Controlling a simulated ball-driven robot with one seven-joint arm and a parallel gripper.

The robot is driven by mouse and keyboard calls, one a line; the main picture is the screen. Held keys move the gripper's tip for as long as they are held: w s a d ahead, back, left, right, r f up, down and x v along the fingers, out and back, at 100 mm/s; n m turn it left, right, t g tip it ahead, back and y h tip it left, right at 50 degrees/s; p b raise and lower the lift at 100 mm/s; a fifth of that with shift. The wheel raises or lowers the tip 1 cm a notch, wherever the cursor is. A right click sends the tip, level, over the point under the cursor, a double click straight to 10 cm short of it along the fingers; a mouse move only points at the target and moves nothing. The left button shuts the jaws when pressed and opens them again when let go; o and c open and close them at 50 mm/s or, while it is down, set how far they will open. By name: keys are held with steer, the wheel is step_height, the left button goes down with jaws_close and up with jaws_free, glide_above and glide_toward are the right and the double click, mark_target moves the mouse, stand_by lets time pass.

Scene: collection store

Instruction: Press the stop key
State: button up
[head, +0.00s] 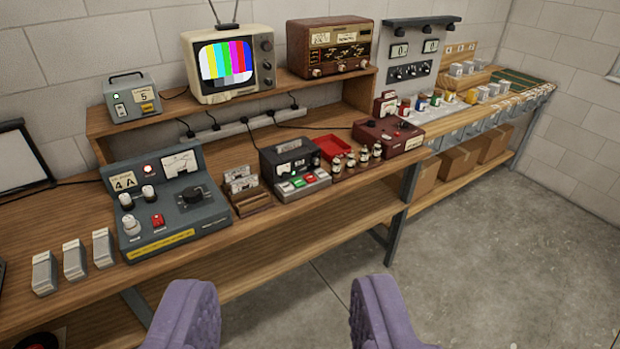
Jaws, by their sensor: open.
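My gripper (278,290) shows as two purple padded fingers at the bottom of the view. They are wide apart with nothing between them, in front of the bench and away from all devices. A dark grey deck (295,165) with a row of coloured keys stands mid-bench, beyond the gripper. Its front keys (303,181) are green, red and whitish; their labels are too small to read, so I cannot tell which one is the stop key. A grey console (165,200) marked 4A, left of it, also has a red control (157,220).
A wooden card holder (248,195) stands between console and deck. Right of the deck are a red tray (333,147), several small bottles (363,156) and a maroon device (388,136). A television (228,65) and radio (330,47) stand on the shelf behind. The floor (500,260) at right is clear.

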jaws_close()
stand_by(1.5)
